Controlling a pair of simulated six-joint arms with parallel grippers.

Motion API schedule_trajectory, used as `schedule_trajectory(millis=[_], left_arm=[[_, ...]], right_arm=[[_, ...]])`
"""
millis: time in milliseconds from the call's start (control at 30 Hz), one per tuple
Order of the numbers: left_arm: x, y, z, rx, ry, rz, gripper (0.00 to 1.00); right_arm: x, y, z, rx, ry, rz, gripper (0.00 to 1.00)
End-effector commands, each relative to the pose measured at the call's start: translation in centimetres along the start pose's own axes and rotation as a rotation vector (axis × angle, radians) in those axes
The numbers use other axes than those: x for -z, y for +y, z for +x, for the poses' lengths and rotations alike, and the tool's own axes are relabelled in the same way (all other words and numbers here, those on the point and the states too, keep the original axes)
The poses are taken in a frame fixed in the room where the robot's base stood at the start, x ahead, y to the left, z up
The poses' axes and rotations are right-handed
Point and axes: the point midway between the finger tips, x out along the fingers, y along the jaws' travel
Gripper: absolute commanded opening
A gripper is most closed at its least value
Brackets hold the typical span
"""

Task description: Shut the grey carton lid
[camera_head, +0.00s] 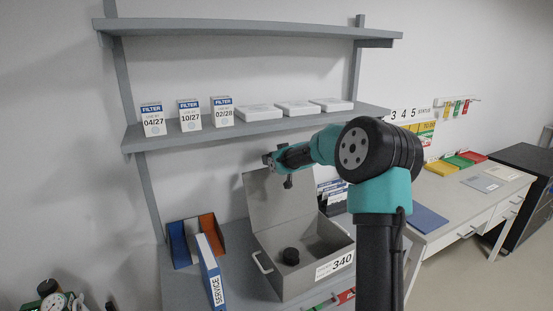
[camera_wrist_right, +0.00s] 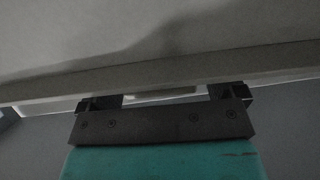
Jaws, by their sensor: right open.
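The grey carton (camera_head: 287,285) stands on the desk, labelled 340. Its lid (camera_head: 265,205) stands open, upright at the back. My left gripper is not in view.
Above are shelves with filter boxes (camera_head: 190,115) and flat white boxes (camera_head: 298,108). A blue SERVICE binder (camera_head: 211,271) and a coloured file holder (camera_head: 196,240) stand left of the carton. A side desk (camera_head: 450,211) with coloured trays is at right.

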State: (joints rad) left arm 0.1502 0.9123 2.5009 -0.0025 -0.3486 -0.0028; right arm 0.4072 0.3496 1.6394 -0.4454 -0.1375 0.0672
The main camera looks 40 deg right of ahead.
Motion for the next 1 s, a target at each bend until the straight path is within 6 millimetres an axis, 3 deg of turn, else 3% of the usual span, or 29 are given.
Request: schedule_trajectory(millis=[333, 1000], left_arm=[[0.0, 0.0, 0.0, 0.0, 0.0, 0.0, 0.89], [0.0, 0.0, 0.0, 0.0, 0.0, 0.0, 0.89]], right_arm=[[0.02, 0.0, 0.29, 0.0, 0.0, 0.0, 0.89], [0.01, 0.01, 0.27, 0.0, 0.0, 0.0, 0.25]])
